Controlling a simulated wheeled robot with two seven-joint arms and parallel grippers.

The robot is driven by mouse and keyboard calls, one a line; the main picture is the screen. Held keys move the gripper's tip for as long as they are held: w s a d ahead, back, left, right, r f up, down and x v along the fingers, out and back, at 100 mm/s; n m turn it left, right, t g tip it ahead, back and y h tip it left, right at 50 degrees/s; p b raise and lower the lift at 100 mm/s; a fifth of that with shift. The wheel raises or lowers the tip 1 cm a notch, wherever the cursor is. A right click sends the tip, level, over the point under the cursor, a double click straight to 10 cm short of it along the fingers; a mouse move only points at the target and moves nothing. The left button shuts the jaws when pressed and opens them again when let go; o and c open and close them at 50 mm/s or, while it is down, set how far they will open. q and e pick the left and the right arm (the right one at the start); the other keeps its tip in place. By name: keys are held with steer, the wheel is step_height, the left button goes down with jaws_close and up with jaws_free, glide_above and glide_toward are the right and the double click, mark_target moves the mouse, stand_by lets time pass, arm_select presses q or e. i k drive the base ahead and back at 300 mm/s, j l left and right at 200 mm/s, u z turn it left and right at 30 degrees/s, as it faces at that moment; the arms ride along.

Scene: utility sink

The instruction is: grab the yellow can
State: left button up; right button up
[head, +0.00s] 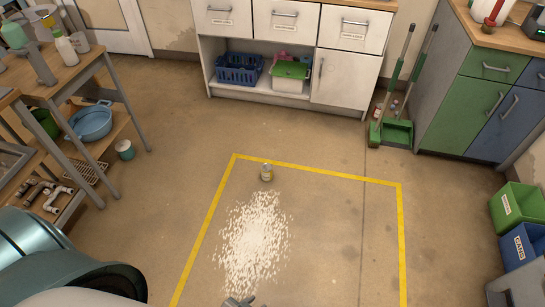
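A teal, rounded part of my body fills the lower left corner.
White grains (252,243) lie spilled on the floor on the near side of the can. A small grey thing (238,301), cut off by the bottom edge, is unclear. A wooden bench (85,68) stands left, white cabinets (345,78) behind, bins (518,208) right. The right taped floor is clear.

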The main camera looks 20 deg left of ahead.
mark_target(267, 168)
steer(key=i+u, duration=0.2)
steer(key=i, duration=0.3)
steer(key=i+l+u, duration=0.15)
steer(key=i, duration=0.3)
steer(key=i+l+u, duration=0.2)
steer(key=i, duration=0.25)
steer(key=i+l+u, duration=1.05)
steer(key=i+l, duration=0.05)
